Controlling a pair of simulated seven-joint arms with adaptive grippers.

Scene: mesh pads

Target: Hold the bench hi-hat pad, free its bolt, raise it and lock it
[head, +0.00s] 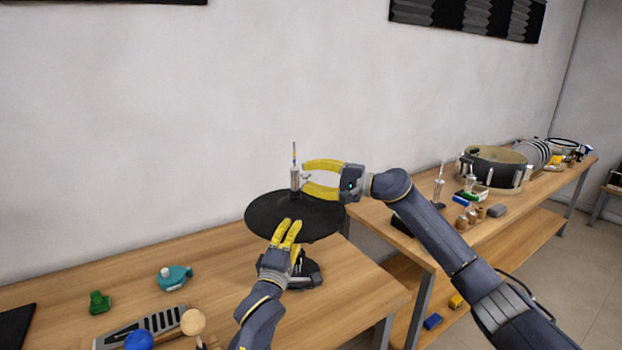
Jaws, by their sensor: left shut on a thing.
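The hi-hat pad (262,213) is a black disc on a stand, with a silver clutch (295,180) and thin rod rising from its middle. A small bolt (307,178) sticks out from the right side of the clutch. My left gripper (287,230) is shut on the near edge of the pad. My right gripper (306,178) comes from the right with its yellow fingers spread, one above and one below the bolt's level. I cannot tell whether they touch the clutch. The stand's foot is partly hidden by my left gripper.
The near bench (355,285) also carries a teal clamp (174,278), a green piece (99,302), a grey slotted bar (150,325) and round-headed mallets. A second bench at right holds a drum (493,168) and small items. The bench right of the pad's stand is clear.

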